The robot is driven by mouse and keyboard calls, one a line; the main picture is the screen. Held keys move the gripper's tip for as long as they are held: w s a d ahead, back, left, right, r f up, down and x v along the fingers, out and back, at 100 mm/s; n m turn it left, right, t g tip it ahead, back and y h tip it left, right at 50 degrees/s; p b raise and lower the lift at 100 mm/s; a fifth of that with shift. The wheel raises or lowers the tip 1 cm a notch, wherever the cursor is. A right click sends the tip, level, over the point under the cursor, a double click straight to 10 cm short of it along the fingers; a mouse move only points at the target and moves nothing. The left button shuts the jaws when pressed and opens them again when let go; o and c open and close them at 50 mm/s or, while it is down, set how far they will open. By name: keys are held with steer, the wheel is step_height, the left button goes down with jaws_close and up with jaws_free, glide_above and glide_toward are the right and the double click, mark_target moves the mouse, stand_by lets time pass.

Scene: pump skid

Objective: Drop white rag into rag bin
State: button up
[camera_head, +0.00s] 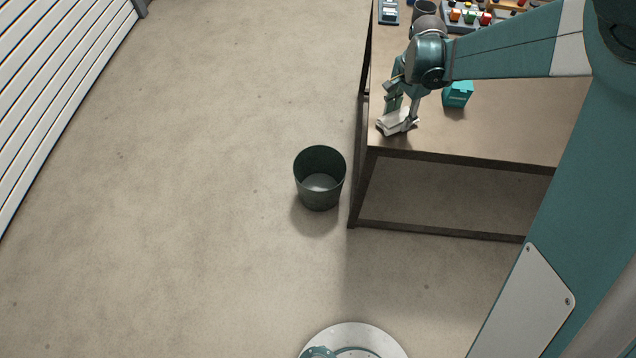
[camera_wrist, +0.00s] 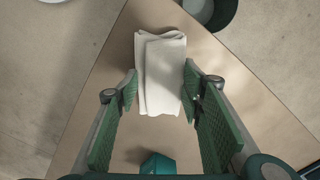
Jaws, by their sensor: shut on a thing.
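The white rag (camera_head: 398,121) is a folded cloth at the near left corner of the table. It also shows in the wrist view (camera_wrist: 160,62), between the fingertips. My gripper (camera_head: 397,106) is shut on the rag from above, with its green pads (camera_wrist: 160,88) on either side of it. I cannot tell whether the rag touches the tabletop. The rag bin (camera_head: 320,180) is a dark green open bucket on the floor, left of and below the rag in the head view. Its inside looks empty. Part of it shows at the top of the wrist view (camera_wrist: 212,12).
A small teal box (camera_head: 458,94) stands on the table (camera_head: 500,140), right of my gripper. A dark cup (camera_head: 424,8), a meter (camera_head: 389,11) and a panel of coloured buttons (camera_head: 470,16) are at the back. The floor around the bin is clear.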

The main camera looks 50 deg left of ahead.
steer(key=s+a+f+b, duration=0.1)
steer(key=s+a+b, duration=0.1)
steer(key=s+a, duration=1.1)
steer(key=a+f+b, duration=0.2)
steer(key=a+f, duration=0.1)
steer(key=f, duration=1)
steer(key=w+a+f+n+b, duration=0.1)
steer(key=a+f, duration=0.3)
steer(key=f, duration=1)
steer(key=a+f+n+b, duration=0.1)
steer(key=a+f+b, duration=0.2)
steer(key=f, duration=1)
steer(key=shift+w+a+f, duration=0.2)
steer(key=shift+w+a, duration=0.2)
steer(key=shift+a, duration=0.25)
steer(key=shift+f, duration=0.1)
steer(key=shift+f+b, duration=0.65)
steer(key=shift+f, duration=2.25)
